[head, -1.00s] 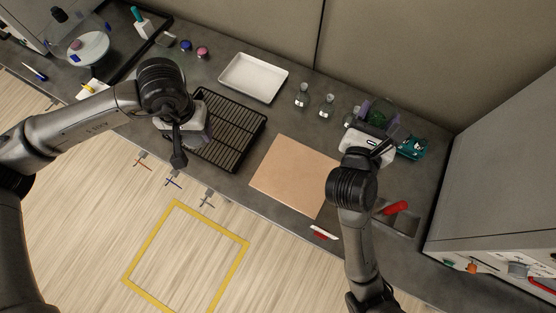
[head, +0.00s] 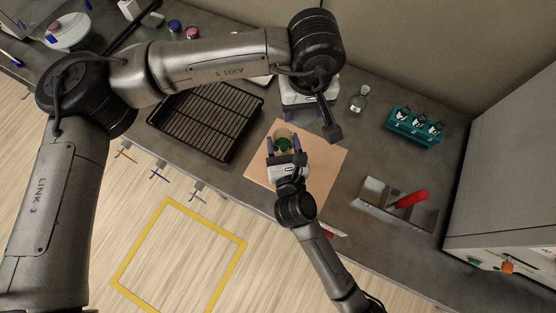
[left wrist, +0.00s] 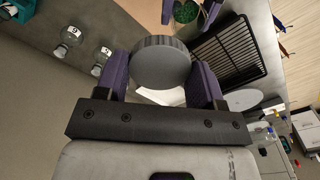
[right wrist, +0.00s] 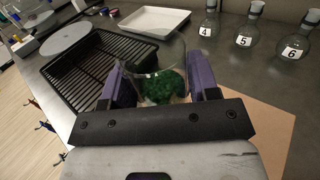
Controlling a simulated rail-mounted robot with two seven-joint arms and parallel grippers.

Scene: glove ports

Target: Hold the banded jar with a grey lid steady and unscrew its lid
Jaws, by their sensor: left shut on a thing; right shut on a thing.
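The jar (head: 284,137) is clear glass with green contents and shows no lid on it. My right gripper (head: 285,147) is shut on its sides over the tan board; I cannot tell whether the jar touches the board. The jar also shows in the right wrist view (right wrist: 160,85) and at the top of the left wrist view (left wrist: 186,11). The round grey lid (left wrist: 160,62), ribbed at its edge, is between the purple fingers of my left gripper (left wrist: 163,85), shut on it, apart from the jar. In the head view the arm hides the lid.
The tan board (head: 325,160) lies under the jar. A black wire rack (head: 205,120) is left of it. A teal rack (head: 413,127) with several vials and a metal plate with a red handle (head: 410,199) are right. Glass flasks (right wrist: 250,25) stand behind.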

